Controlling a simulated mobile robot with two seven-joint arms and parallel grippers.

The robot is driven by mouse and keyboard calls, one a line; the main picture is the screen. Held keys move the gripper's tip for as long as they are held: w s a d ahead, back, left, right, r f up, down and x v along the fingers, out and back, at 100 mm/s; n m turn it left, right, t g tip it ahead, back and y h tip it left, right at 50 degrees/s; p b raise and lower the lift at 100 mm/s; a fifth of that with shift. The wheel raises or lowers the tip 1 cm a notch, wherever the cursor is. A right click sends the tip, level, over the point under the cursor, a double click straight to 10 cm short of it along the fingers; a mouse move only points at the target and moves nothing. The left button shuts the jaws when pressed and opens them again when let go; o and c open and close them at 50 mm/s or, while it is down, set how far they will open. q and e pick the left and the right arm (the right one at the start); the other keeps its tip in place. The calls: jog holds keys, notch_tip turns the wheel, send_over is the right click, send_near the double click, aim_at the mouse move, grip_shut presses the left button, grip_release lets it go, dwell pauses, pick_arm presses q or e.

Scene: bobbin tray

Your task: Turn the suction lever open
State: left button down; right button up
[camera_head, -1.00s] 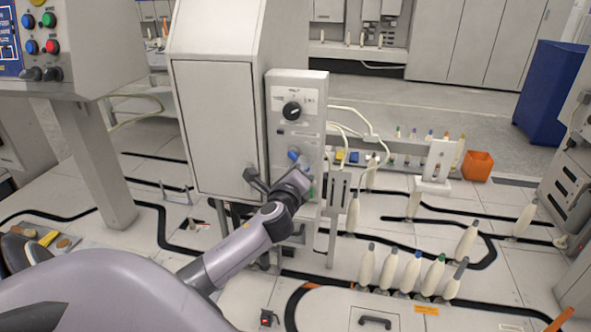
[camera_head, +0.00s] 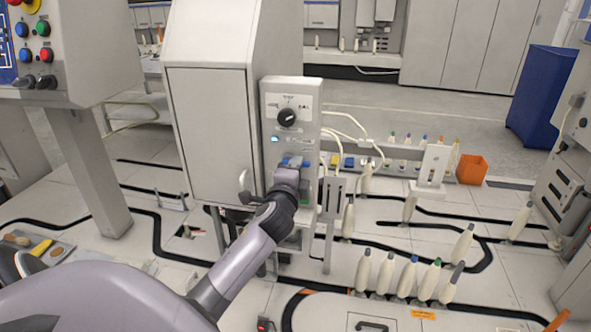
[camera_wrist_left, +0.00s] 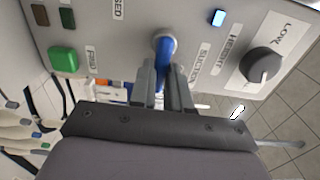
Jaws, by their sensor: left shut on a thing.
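The blue suction lever (camera_head: 294,161) is on the front of the grey control panel (camera_head: 309,95), below the black knob. In the left wrist view the lever (camera_wrist_left: 166,48) runs from a round silver pivot down between the fingers. My left gripper (camera_head: 289,167) is shut on the lever, one finger on each side. A "SUCTION" label is beside the lever in that view. My right gripper is not in view.
A black knob (camera_head: 288,117) and a lit blue lamp (camera_head: 275,139) are above the lever. A green button (camera_wrist_left: 63,59) is on the panel's other side. The cabinet's door handle (camera_head: 244,181) juts out left of my gripper. White bobbins (camera_head: 411,275) stand on the right.

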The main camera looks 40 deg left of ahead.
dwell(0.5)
pick_arm(q)
jog(key=c, duration=1.1)
grip_release()
jog(key=v, duration=0.7)
jog(key=shift+s+r, duration=0.1)
